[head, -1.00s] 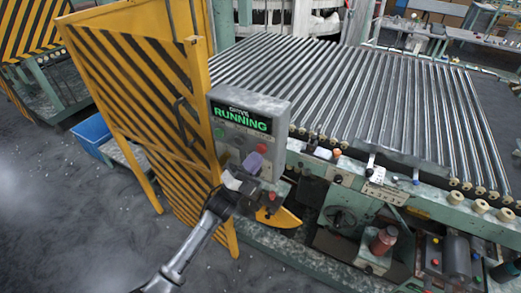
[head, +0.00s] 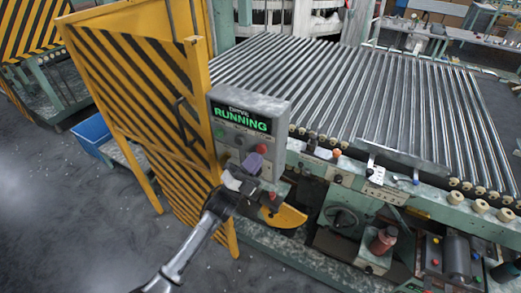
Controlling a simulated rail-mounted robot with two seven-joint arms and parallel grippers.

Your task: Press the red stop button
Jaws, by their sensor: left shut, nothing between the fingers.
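A grey control box (head: 285,112) stands beside the yellow gate, its green display (head: 241,120) reading "RUNNING". A red button (head: 262,149) shows on the right of its face, partly hidden behind my gripper's tip. A green button (head: 220,133) is at the left and a dark knob (head: 238,141) between. My left gripper (head: 252,163) is shut and empty, in front of the face just below the red button. I cannot tell whether it touches. My right gripper is not in view.
A yellow gate with black stripes (head: 140,95) stands left of the box. A roller conveyor (head: 350,95) runs behind and right. A lower red knob (head: 272,196) sits below the box, near my wrist. A blue bin (head: 92,135) is at the left. Open floor lies at front left.

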